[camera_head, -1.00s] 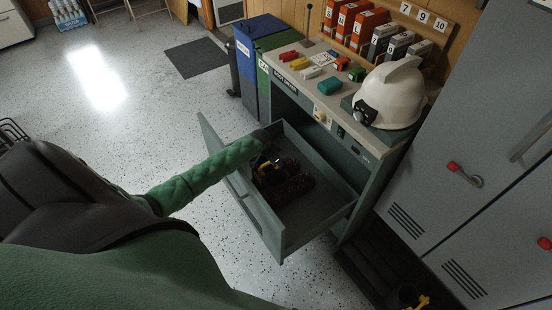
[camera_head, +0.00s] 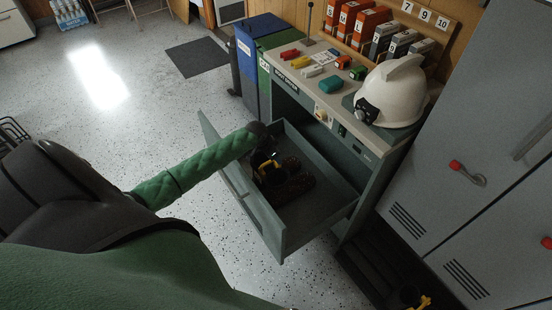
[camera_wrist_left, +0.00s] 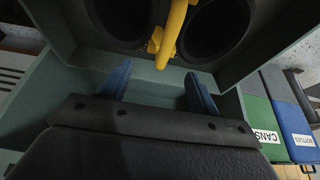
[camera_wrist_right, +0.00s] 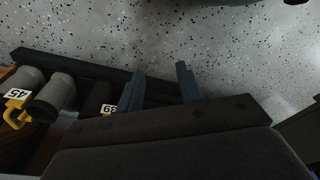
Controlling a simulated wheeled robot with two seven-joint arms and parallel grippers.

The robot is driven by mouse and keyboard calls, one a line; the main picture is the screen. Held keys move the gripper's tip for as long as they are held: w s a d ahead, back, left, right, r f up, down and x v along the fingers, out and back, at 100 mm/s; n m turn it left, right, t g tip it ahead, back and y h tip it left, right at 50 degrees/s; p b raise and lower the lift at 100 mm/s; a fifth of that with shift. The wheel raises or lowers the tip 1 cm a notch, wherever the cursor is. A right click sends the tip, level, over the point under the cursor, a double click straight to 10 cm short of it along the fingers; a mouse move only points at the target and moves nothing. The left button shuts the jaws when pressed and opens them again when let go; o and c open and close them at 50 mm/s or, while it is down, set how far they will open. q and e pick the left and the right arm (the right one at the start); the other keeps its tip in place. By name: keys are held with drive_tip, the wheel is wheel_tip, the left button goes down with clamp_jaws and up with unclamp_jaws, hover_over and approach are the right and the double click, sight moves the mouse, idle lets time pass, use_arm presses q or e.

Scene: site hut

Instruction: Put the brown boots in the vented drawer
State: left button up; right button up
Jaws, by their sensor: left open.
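The brown boots (camera_head: 298,186), dark with a yellow clip, are inside the pulled-out grey-green drawer (camera_head: 322,222). In the left wrist view their two round openings (camera_wrist_left: 215,28) and the yellow clip (camera_wrist_left: 168,35) show just beyond my fingers. My left gripper (camera_wrist_left: 158,80) is open and empty, its blue fingers apart; in the head view it is over the boots, partly hidden by its own wrist. My right gripper (camera_wrist_right: 160,75) is open and empty above the floor, outside the head view.
The drawer belongs to a cabinet whose top holds a white helmet (camera_head: 392,92) and small coloured items. Grey lockers (camera_head: 470,130) stand at right. A low dark rack (camera_wrist_right: 80,68) holds grey boots (camera_wrist_right: 55,95) with yellow clips and number tags. Blue and green bins (camera_head: 262,45) stand behind the drawer.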

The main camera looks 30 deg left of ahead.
use_arm(q)
drive_tip(key=b+v, duration=0.1)
drive_tip(key=v, duration=0.4)
drive_tip(key=shift+s+r, duration=0.25)
drive_tip(key=shift+r, duration=0.05)
drive_tip(key=shift+s+a+r, duration=0.1)
drive_tip(key=shift+s+r, duration=0.1)
drive_tip(key=shift+r, duration=0.5)
use_arm(e)
drive_tip(key=shift+w+a+r, duration=0.15)
drive_tip(key=shift+w+r, duration=0.05)
drive_tip(key=shift+r, duration=0.45)
drive_tip(key=shift+w+a+r, duration=0.1)
drive_tip(key=shift+w+r, duration=0.05)
drive_tip(key=shift+r, duration=0.55)
drive_tip(key=shift+w+a+r, duration=0.15)
drive_tip(key=shift+w+r, duration=0.05)
drive_tip(key=shift+r, duration=0.45)
